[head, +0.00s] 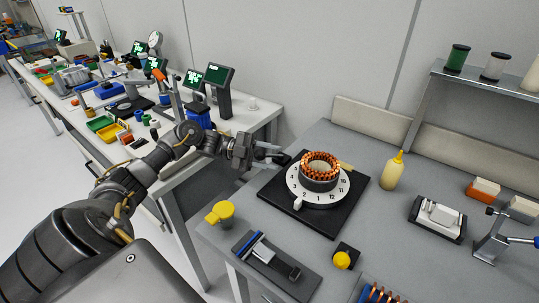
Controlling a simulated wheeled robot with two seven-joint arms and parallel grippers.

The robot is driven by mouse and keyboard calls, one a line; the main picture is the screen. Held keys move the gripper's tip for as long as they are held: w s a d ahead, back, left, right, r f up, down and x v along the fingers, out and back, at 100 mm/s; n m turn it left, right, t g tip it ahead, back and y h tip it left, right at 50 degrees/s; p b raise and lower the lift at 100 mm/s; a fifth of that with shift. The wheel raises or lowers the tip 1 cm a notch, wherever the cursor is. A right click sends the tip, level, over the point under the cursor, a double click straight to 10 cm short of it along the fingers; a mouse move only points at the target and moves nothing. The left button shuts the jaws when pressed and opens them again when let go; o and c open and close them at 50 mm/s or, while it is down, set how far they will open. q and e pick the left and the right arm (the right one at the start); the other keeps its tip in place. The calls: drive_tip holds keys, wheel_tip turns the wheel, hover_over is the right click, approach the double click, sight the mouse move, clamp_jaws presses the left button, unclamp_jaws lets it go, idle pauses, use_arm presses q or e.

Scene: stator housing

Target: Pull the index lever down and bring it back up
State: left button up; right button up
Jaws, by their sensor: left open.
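The stator (320,167), a ring of copper windings, sits on a white numbered dial (330,198) on a black square base (340,217) on the grey bench. A small white tab (298,203) sticks out at the dial's front edge. I cannot tell for sure which part is the index lever. My left gripper (279,156) is open at the base's back left corner, left of the stator. A dark shape at its fingertips is too small to tell apart from the fingers. My right gripper is out of view.
A yellow bottle (393,171) stands right of the base. A yellow knob (220,212), a blue-striped fixture (264,252) and a yellow button (342,260) lie in front. A white block on a dark tray (437,216) and a blue-handled clamp (494,238) stand at right.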

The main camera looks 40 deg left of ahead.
use_arm(q)
drive_tip(key=shift+c, duration=0.4)
clamp_jaws()
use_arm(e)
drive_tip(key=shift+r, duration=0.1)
